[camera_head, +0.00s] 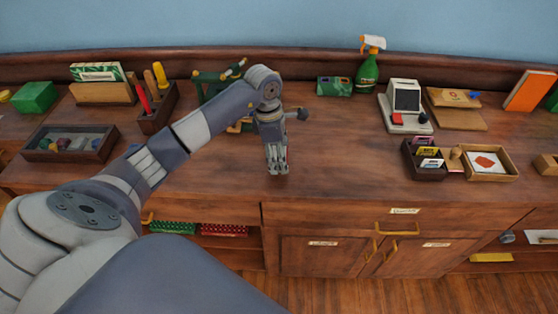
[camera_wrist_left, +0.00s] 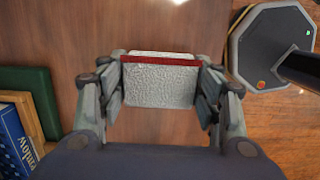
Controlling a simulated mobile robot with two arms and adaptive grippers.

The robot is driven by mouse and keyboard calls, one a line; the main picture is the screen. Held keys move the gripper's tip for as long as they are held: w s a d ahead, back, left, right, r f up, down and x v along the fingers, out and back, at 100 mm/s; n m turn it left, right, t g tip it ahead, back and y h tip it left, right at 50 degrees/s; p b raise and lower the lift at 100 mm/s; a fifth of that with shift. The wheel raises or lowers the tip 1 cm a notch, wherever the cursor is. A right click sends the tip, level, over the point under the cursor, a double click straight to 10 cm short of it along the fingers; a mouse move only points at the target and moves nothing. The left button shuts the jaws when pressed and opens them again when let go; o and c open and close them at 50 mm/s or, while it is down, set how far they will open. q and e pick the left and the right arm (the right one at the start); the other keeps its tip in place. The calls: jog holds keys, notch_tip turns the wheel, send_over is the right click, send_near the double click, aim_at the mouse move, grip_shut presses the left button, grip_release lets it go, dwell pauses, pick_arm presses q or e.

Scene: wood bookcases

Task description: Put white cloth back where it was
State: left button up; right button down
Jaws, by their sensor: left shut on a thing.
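In the wrist view my left gripper (camera_wrist_left: 160,85) is shut on the white cloth (camera_wrist_left: 158,88), a small textured white piece with a red stripe near its top edge. The cloth sits between the two fingers, with brown wood behind it. In the head view my left gripper (camera_head: 277,168) points down over the front middle of the wooden counter (camera_head: 340,160). The cloth cannot be made out there. My right gripper is in neither view.
Right of the gripper are a dark card box (camera_head: 424,160) and a wooden tray (camera_head: 490,163). A green spray bottle (camera_head: 367,72) stands at the back. At left are a compartment box (camera_head: 70,143) and a tool holder (camera_head: 158,108). The counter's middle is clear.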

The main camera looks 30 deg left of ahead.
pick_arm(q)
notch_tip(320, 180, down, 3)
jog(key=shift+s+r+p, duration=0.1)
jog(key=shift+p, duration=0.5)
jog(key=shift+f, duration=0.35)
jog(key=shift+f, duration=0.1)
jog(key=shift+f+b, duration=0.15)
jog(key=shift+b, duration=0.15)
jog(key=o, duration=1)
jog(key=shift+r, duration=0.2)
